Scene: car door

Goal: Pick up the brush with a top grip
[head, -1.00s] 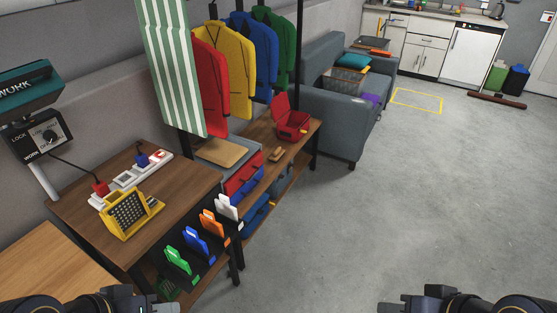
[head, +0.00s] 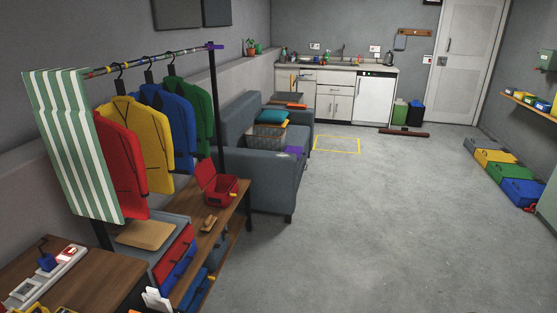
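A small tan wooden block that looks like the brush (head: 208,224) lies on the wooden bench (head: 237,205), in front of the open red box (head: 219,186). It is too small to make out bristles. Neither of my grippers is in the head view, so I cannot see whether they are open or shut.
A clothes rack with coloured jackets (head: 150,145) stands behind the bench. A brown table (head: 85,285) is at the lower left. A grey sofa (head: 262,180) stands beyond the bench. The grey floor (head: 370,220) to the right is clear.

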